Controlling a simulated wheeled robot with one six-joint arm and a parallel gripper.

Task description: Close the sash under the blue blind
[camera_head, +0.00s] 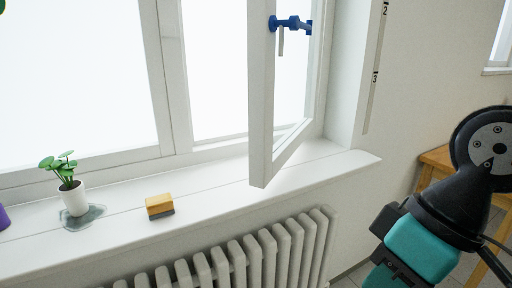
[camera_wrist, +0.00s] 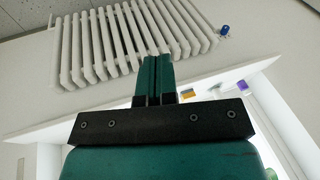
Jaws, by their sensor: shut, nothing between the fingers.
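The white sash (camera_head: 262,110) stands open in the head view, swung inward over the sill, with its hinge side toward the right of the window opening. A blue handle fitting (camera_head: 290,23) with a grey lever is on the sash. No blue blind shows in either view. My gripper (camera_wrist: 154,60) is shut and empty in the wrist view, with the radiator beyond its fingertips. My arm is at the lower right in the head view, apart from the sash; the fingertips cannot be made out there.
On the white sill (camera_head: 225,192) are a potted plant (camera_head: 74,198) in a puddle, a yellow sponge (camera_head: 159,205) and a purple thing (camera_head: 3,217). The sponge is left of the sash. A radiator (camera_head: 275,250) is below the sill. A wooden table (camera_head: 437,157) stands at the right.

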